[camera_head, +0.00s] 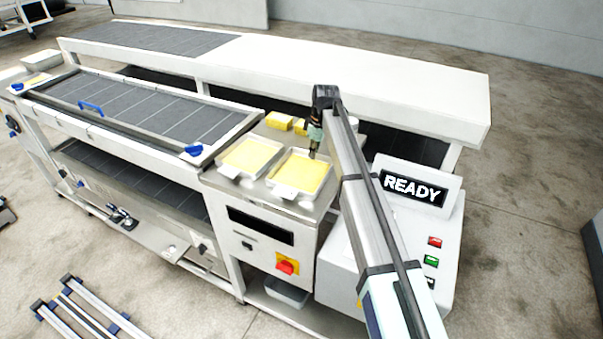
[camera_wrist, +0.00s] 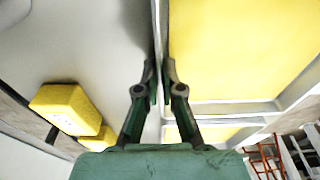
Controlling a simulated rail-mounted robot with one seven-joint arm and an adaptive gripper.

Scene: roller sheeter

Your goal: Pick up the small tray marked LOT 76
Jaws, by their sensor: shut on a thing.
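Two shallow white trays with yellow contents stand side by side at the right end of the machine, a right tray (camera_head: 308,197) and a left tray (camera_head: 242,178). Each has a pale tag at its near edge; I cannot read the lettering, so I cannot tell which is LOT 76. My gripper (camera_head: 313,154) is at the far edge of the right tray. In the wrist view my gripper (camera_wrist: 159,72) is shut with a thin white tray wall (camera_wrist: 157,35) between its fingertips. I cannot tell whether the tray is off the surface.
Yellow blocks (camera_wrist: 65,106) lie beside the trays, also in the head view (camera_head: 280,120). A white shelf (camera_head: 370,70) runs behind. The READY control box (camera_head: 415,190) stands right of the trays. A framed dark belt (camera_head: 140,105) lies left.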

